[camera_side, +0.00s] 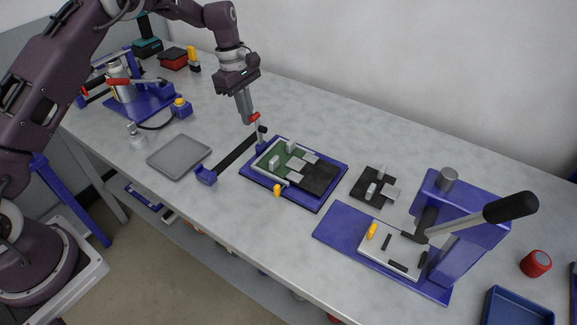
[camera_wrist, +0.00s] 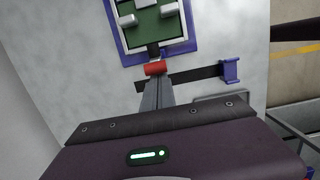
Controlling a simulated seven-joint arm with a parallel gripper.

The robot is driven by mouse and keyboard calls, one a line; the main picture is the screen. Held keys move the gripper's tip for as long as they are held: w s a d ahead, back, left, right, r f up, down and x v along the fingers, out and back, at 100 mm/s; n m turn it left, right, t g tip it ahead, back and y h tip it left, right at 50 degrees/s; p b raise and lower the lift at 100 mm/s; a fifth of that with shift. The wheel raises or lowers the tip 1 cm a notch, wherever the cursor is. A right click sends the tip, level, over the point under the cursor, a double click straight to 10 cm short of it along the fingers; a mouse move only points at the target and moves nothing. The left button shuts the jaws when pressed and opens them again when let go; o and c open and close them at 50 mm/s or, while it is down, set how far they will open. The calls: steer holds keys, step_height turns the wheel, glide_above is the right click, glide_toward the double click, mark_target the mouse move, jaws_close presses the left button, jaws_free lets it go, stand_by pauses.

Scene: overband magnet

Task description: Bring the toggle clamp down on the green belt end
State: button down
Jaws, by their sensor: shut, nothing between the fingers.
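The green belt end (camera_side: 272,163) lies flat in a blue frame (camera_side: 328,193) at mid-table, beside a black section (camera_side: 318,179). It also shows at the top of the wrist view (camera_wrist: 158,27). A toggle clamp with a red grip (camera_side: 255,116) stands at the frame's far left corner, its handle raised. In the wrist view the red grip (camera_wrist: 155,68) lies across just beyond my fingertips. My gripper (camera_side: 248,121) points down, shut and empty, close beside the red grip. I cannot tell whether they touch.
A black bar with a blue end block (camera_side: 206,176) lies left of the frame, near a grey tray (camera_side: 179,156). A yellow-tipped part (camera_side: 277,190) is at the frame's front edge. A blue lever press (camera_side: 460,235) stands to the right, with a small black fixture (camera_side: 373,185) between.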

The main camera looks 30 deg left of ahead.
mark_target(264, 127)
steer(key=shift+d+f, duration=0.6)
steer(key=shift+d, duration=0.5)
steer(key=shift+d+f, duration=0.6)
steer(key=shift+d, duration=0.5)
steer(key=shift+d+f, duration=0.6)
steer(key=shift+d, duration=0.5)
steer(key=shift+a, duration=0.15)
steer(key=shift+a+f, duration=0.1)
steer(key=shift+a, duration=0.4)
steer(key=shift+a+r, duration=0.2)
steer(key=shift+r, duration=0.95)
steer(key=shift+a+r, duration=0.2)
steer(key=shift+r, duration=0.95)
steer(key=shift+a+r, duration=0.2)
steer(key=shift+r, duration=0.95)
